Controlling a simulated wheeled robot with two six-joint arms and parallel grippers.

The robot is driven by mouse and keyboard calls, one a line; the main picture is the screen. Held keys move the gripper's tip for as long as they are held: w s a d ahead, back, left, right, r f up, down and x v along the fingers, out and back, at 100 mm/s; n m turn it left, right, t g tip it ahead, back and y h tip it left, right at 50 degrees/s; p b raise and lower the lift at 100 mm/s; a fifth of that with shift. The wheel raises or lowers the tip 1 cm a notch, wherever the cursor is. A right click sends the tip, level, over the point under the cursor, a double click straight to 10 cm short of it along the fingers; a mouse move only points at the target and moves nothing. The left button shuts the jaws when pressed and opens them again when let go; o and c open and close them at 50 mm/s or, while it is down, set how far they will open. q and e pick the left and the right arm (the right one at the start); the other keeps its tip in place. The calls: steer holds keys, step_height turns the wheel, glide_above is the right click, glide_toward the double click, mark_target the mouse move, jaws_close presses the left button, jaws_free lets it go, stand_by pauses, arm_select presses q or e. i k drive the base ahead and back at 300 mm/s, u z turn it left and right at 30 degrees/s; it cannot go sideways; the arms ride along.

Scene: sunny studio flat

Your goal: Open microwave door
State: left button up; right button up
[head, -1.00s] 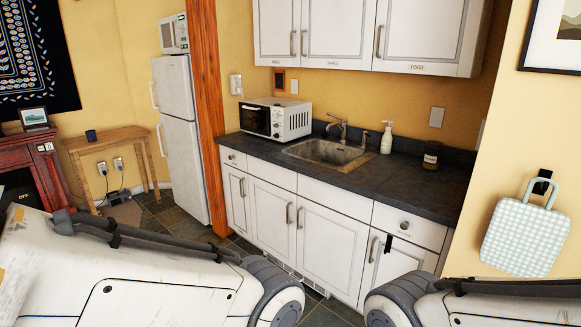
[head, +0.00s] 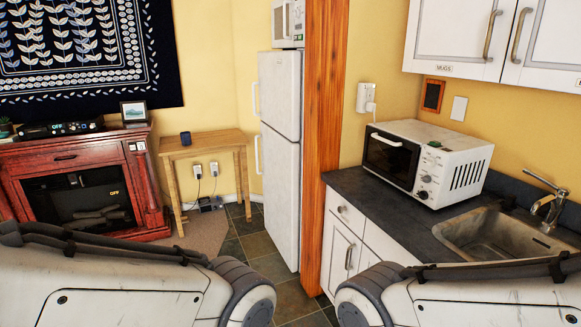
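A white microwave (head: 445,150) stands on the dark counter at the right, left of the sink. Its dark-windowed door (head: 391,158) faces left and looks shut, with a light handle along its top edge. A second white microwave-like appliance (head: 288,22) sits on top of the fridge, partly cut off by the top of the view. My two arms come in along the bottom edge, well short of the counter microwave in the picture. Neither gripper shows in the view.
The dark counter (head: 374,205) holds a metal sink (head: 492,238) with a tap. A wooden post (head: 324,130) stands between the counter and the white fridge (head: 279,150). A wooden side table (head: 205,146) and a red fireplace cabinet (head: 72,165) are at the left. Tiled floor (head: 257,244) shows in the middle.

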mark_target(282, 15)
steer(key=u, duration=0.3)
steer(key=i, duration=2.05)
steer(key=u, duration=0.4)
steer(key=i, duration=1.45)
steer(key=u, duration=0.05)
